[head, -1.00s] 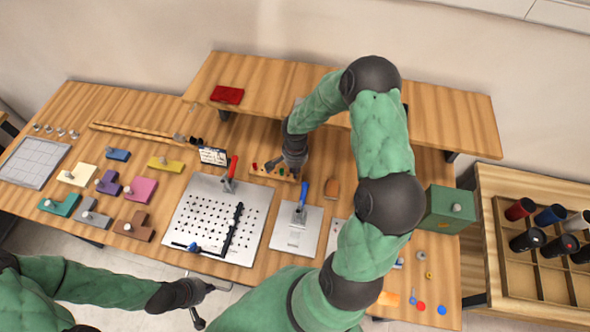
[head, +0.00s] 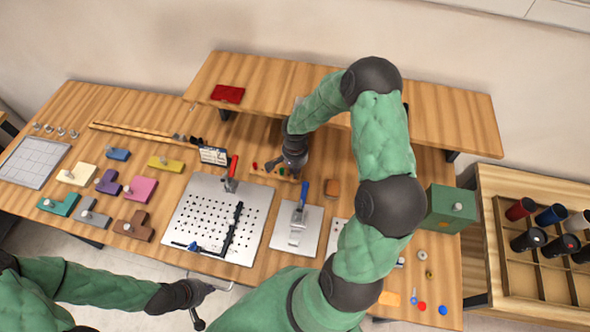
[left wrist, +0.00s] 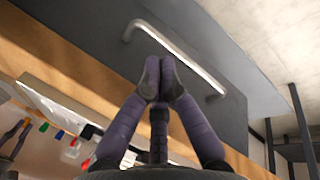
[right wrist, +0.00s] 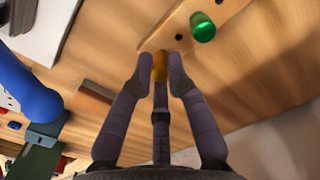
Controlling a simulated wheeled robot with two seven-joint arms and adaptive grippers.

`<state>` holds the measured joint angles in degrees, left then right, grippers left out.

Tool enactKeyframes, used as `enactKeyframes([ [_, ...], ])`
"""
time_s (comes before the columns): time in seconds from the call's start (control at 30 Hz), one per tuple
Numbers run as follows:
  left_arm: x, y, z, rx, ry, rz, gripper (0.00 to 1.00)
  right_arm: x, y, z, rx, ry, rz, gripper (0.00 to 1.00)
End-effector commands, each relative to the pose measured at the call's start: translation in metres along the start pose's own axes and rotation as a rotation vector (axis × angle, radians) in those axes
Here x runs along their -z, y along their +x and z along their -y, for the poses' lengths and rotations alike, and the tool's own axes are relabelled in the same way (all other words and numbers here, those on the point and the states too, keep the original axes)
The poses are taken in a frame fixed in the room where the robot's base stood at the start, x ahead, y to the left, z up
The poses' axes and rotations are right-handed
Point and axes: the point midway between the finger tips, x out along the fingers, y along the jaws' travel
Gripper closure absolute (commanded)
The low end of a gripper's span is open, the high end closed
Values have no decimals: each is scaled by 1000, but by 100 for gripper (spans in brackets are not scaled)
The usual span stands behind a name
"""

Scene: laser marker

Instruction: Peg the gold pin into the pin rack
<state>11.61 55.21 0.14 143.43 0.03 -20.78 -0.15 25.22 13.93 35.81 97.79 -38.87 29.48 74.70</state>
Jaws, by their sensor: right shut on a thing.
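The pin rack (head: 258,173) is a light wooden strip with dark holes, lying on the table in front of the raised shelf. In the right wrist view the rack (right wrist: 180,30) carries a green pin (right wrist: 202,27), with bare holes near it. My right gripper (right wrist: 160,75) is shut on the gold pin (right wrist: 160,67), at the rack's edge; I cannot tell whether the pin touches the rack. In the head view my right gripper (head: 294,172) covers the rack's right part. My left gripper (left wrist: 160,80) is shut and empty, low at the table's front (head: 207,304).
A plate with a red-handled clamp (head: 231,170) and a plate with a blue-handled clamp (head: 302,192) lie in front of the rack. A brown block (head: 333,188) lies to the right. A green box (head: 450,208) stands further right. The shelf (head: 300,85) is behind.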

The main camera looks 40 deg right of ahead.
Motion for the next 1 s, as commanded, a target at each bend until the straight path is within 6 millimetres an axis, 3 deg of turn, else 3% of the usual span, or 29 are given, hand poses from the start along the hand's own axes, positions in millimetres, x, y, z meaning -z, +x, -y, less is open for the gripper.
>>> enactKeyframes([
  [1.0, 1, 16, 6, 0, 0, 0, 100, -1, 14, 0, -1, -1, 2, 100],
])
